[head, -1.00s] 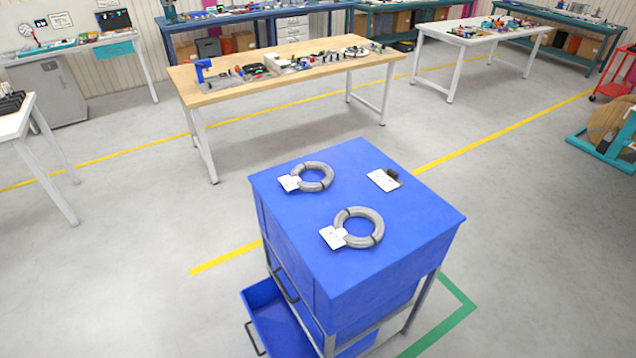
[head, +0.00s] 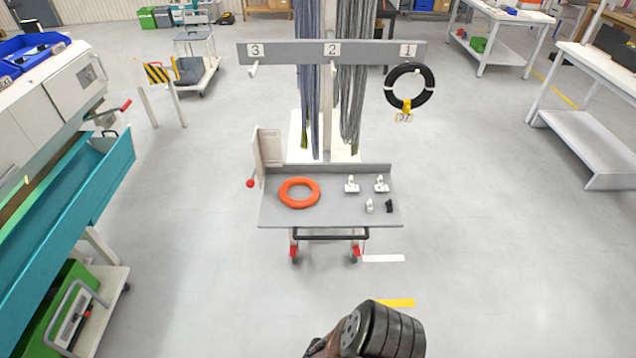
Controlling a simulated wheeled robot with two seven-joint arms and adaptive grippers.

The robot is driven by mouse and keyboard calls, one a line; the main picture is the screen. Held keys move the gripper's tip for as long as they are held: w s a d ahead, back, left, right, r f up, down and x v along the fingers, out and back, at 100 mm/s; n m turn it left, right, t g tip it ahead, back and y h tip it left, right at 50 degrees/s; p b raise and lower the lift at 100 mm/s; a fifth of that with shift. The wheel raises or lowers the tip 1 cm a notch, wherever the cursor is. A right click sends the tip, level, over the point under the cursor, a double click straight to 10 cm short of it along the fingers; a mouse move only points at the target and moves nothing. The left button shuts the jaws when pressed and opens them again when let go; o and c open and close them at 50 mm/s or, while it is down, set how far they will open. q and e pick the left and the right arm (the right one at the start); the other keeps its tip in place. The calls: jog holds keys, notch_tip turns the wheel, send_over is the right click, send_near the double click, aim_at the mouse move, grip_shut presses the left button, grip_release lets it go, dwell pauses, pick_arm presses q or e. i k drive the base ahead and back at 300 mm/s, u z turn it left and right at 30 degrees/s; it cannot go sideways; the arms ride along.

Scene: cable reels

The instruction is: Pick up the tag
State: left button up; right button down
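A small pale tag (head: 404,118) with dark marks hangs below a black coil (head: 427,88), by a yellow piece (head: 407,104) at the coil's bottom. The coil hangs at the right end of a grey rail, under the number 1. An orange coil (head: 284,193) lies flat on a grey cart top (head: 330,215), with no tag visible on it. Several small white parts (head: 352,185) and a small black part (head: 389,206) lie to its right. Neither gripper's fingers show; only a dark rounded part of my arm enters at the bottom, well short of the cart.
The rail (head: 295,52) carries numbers 3, 2 and 1, with grey hanks (head: 350,90) hanging near the middle. A teal bench (head: 70,190) stands left and a white shelf table (head: 590,140) right. Floor before the cart is clear.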

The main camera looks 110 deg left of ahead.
aim_at(380, 187)
jog(key=u, duration=2.8)
jog(key=k, duration=0.15)
jog(key=u, duration=0.45)
